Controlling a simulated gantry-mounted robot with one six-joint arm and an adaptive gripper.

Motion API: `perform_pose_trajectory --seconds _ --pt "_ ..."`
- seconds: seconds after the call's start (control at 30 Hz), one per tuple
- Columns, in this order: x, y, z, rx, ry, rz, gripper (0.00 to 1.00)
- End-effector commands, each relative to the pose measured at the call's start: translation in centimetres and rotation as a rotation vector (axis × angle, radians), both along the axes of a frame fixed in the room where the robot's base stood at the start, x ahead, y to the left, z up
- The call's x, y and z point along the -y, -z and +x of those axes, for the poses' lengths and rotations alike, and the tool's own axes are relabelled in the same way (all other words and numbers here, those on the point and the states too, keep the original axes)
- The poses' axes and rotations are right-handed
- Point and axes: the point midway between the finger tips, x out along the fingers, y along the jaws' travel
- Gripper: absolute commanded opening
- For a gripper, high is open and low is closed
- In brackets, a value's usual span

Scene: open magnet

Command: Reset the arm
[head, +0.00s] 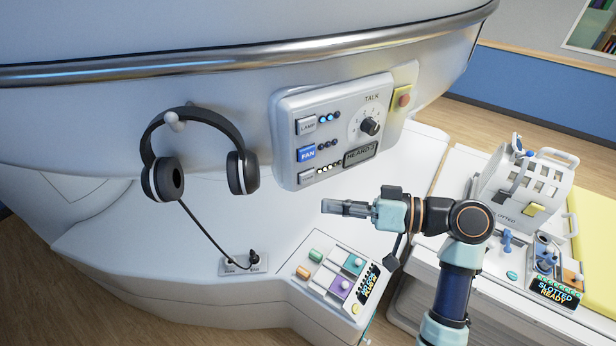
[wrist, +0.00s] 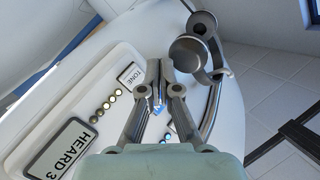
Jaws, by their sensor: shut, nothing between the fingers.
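My gripper (head: 333,207) is shut and empty in the head view, pointing left in front of the white magnet housing, below the control panel (head: 287,140). In the wrist view my gripper (wrist: 158,68) shows with its fingers together, and the panel (wrist: 120,55) lies behind it on the left. The panel has LAMP, FAN and a third button, a TALK dial (head: 370,126) and a small display (head: 359,156) reading HEARD 3. The FAN button (head: 306,154) is blue. My arm bends at a dark elbow and rises from the lower right.
A black headset (head: 245,172) hangs from a peg left of the panel, its cable running to a socket plate (head: 243,264). A small console (head: 326,278) with coloured pieces sits below my gripper. A slotted white coil device (head: 525,185) stands right of my arm.

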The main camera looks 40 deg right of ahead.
Motion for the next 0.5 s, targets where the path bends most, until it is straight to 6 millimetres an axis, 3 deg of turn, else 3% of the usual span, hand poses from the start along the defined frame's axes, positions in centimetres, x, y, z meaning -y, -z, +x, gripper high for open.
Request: perform_pose_trajectory --seconds 0.37,0.47,0.5 --pt "-0.3 0.1 0.2 -0.004 -0.001 -0.004 0.00" --pt "-3.4 1.2 2.1 -0.053 0.002 -0.050 0.00" --pt "-5.6 2.0 3.2 -0.084 0.007 -0.086 0.00"
